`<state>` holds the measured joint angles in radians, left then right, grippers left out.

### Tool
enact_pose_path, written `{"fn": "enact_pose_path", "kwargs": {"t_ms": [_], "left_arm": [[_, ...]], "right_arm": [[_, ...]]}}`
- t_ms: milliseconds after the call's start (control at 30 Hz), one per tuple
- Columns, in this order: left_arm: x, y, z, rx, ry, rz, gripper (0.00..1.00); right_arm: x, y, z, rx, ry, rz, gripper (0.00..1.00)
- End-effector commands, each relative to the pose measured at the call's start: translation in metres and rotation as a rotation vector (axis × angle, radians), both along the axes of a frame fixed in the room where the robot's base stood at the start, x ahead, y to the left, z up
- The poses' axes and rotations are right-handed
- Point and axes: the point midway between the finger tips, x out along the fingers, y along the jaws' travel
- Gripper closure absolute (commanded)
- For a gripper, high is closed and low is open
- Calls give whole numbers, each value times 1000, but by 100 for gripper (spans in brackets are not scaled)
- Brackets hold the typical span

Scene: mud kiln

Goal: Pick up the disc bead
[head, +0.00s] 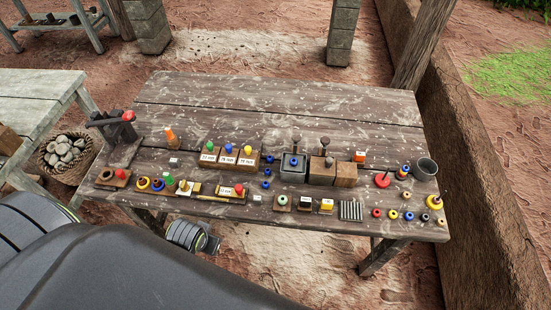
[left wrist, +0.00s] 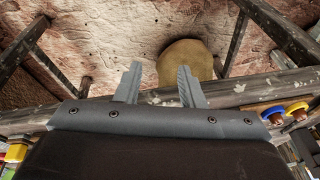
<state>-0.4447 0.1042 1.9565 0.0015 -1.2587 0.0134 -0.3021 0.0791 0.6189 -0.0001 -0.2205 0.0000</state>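Several small round beads lie at the right front of the table, among them a red one (head: 376,213), a blue one (head: 408,216) and a dark one (head: 424,217). I cannot tell which of them is the disc bead. My left gripper shows in the left wrist view (left wrist: 158,84), its two fingers apart with nothing between them. It is off the table's front edge, over the ground. In the head view, part of my left arm is at the front edge, but its fingers are not clear. My right gripper is in neither view.
The wooden table (head: 280,107) has a clear back half. Its front half holds labelled blocks with coloured knobs (head: 228,150), a yellow ring (head: 434,202), a grey cup (head: 425,168), a red disc with a peg (head: 382,180) and a slotted grey block (head: 351,211). A stone basket (head: 65,152) stands left.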

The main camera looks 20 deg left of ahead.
Motion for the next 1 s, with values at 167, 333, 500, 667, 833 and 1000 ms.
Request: {"fn": "enact_pose_path", "kwargs": {"t_ms": [167,333,500,667,833,1000], "left_arm": [[49,-17,78,-28,-30,12,64],[102,-36,104,-67,-6,24,64],[164,-59,126,-99,26,28,64],[222,-85,154,-121,62,27,64],[272,-112,190,-128,101,20,64],[300,-130,218,-127,128,17,64]], "right_arm": [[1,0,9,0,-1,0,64],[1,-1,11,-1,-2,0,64],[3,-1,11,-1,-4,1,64],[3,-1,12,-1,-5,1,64],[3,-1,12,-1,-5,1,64],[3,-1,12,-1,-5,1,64]]}}
